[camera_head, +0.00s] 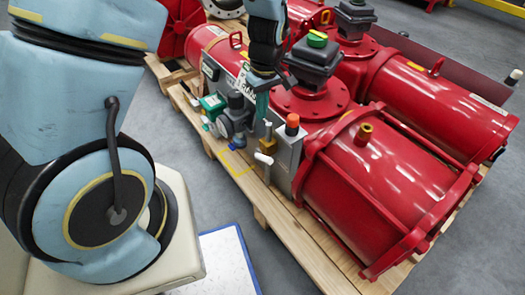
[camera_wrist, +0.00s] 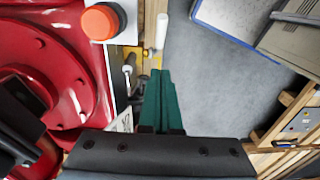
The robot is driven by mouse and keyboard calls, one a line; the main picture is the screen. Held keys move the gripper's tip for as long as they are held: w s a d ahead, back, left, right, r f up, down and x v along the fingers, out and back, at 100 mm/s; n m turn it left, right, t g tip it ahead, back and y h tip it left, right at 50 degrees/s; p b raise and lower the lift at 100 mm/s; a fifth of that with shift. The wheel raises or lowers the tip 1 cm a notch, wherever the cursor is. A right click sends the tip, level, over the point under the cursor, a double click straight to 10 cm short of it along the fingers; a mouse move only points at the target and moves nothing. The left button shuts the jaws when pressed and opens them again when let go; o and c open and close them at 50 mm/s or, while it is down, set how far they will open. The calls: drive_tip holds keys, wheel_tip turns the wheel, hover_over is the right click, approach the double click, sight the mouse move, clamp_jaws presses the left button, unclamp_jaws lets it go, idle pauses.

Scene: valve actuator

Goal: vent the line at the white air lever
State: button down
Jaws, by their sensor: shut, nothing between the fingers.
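A white lever (camera_head: 263,158) sticks out low at the front of the grey valve panel, beside a brass fitting. In the wrist view a white lever (camera_wrist: 162,30) stands beyond my fingertips, near the yellow-brown fitting. My gripper (camera_head: 262,106) points down beside the panel, above the white lever. In the wrist view its green fingers (camera_wrist: 160,73) are together and empty, with a visible gap between their tips and the lever. A small white-tipped toggle (camera_wrist: 127,70) lies to the left of the fingertips. Part of the panel is hidden behind my gripper.
An orange knob (camera_head: 292,124) tops the grey panel (camera_head: 286,155); it also shows in the wrist view (camera_wrist: 100,22). Gauges and a regulator (camera_head: 232,122) crowd the left side. Large red actuators (camera_head: 385,185) fill the pallet (camera_head: 285,235).

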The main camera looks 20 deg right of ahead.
drive_tip(key=a+f+b, duration=0.1)
drive_tip(key=a+b, duration=0.1)
drive_tip(key=b, duration=0.2)
drive_tip(key=h+b, duration=0.1)
drive_tip(key=b, duration=0.7)
hover_over(261, 157)
drive_tip(key=w+a, duration=0.1)
drive_tip(key=a, duration=0.1)
wheel_tip(261, 157, down, 10)
drive_tip(key=shift+s+d+f+t, duration=0.15)
drive_tip(key=shift+s+d+f, duration=0.15)
drive_tip(key=shift+f, duration=0.2)
drive_tip(key=shift+s+d+f+t, duration=0.15)
drive_tip(key=shift+d+f, duration=0.25)
drive_tip(key=shift+f, duration=0.05)
drive_tip(key=shift+s+d+f, duration=0.2)
drive_tip(key=shift+s+f, duration=0.05)
drive_tip(key=shift+f, duration=0.15)
